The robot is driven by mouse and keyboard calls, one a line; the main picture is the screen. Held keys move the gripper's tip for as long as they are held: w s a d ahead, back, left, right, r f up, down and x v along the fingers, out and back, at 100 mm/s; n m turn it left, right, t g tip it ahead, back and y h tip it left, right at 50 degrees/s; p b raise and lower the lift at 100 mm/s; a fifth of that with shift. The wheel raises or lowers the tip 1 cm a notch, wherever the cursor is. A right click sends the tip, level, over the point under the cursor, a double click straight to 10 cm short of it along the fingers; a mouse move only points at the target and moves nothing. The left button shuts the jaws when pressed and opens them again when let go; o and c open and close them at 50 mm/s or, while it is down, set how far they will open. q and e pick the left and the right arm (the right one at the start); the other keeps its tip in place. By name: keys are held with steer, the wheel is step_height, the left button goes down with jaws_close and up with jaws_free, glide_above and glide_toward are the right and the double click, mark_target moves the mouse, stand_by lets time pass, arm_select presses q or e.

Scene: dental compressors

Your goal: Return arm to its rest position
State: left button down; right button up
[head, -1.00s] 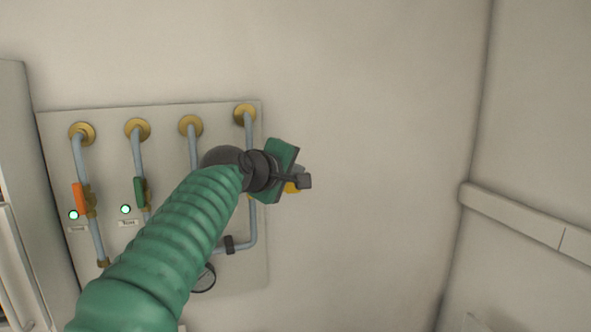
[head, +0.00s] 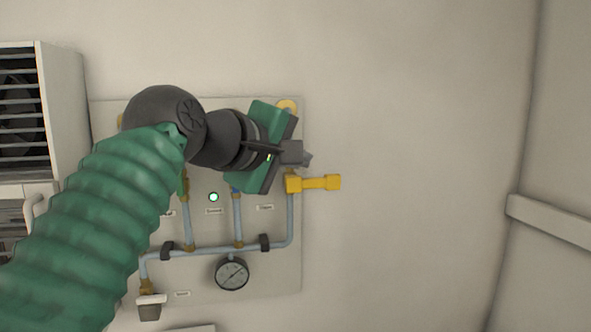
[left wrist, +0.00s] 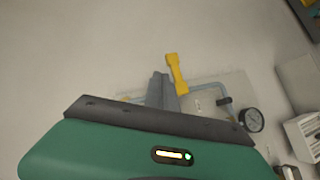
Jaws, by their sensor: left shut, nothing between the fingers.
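My left arm, in a green ribbed sleeve, comes in from the left in the head view. Its gripper (head: 305,156) is shut and empty, in front of the upper right of the wall panel (head: 270,278). A yellow valve handle (head: 318,183) sticks out sideways to the right, just below the fingertips and apart from them. In the left wrist view, the shut fingers (left wrist: 158,88) point at the panel, and the yellow handle (left wrist: 176,72) shows just right of them. My arm hides the panel's upper left and the other valve handles. My right gripper is not in view.
Pipes join the valves to a round gauge (head: 232,273) low on the panel. A green-lit indicator (head: 213,197) shows at mid-panel. A grey cabinet with a slatted opening (head: 66,110) stands at the left. The wall right of the panel is bare up to a ledge (head: 550,222).

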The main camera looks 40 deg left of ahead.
arm_select(q)
steer(key=shift+s+r, duration=0.1)
steer(key=shift+s, duration=0.3)
steer(key=w+d+f+m+g+b, duration=0.2)
steer(key=f+b, duration=0.2)
steer(key=f, duration=1.1)
steer(key=w+d+f+m+g+h+b, duration=0.1)
steer(key=w+d+f+m+g+b, duration=0.15)
steer(key=f, duration=1.25)
steer(key=w+d+f+m+g+b, duration=0.1)
steer(key=w+f+m+g+b, duration=0.2)
steer(key=f, duration=1.3)
steer(key=s+d+f+m+g+b, duration=0.1)
steer(key=s+f, duration=0.5)
steer(key=f, duration=0.6)
steer(key=s+d+f+m+g+b, duration=0.2)
steer(key=s+d+f+m+b, duration=0.2)
steer(key=f, duration=0.7)
steer(key=s+d+f+m+g+b, duration=0.1)
steer(key=s+d+f+m+b, duration=0.1)
steer(key=s+f+b, duration=0.3)
steer(key=s+f+m, duration=0.1)
steer(key=s+f, duration=0.2)
steer(key=f, duration=0.4)
steer(key=shift+d+f+h, duration=0.35)
steer(key=shift+h, duration=0.05)
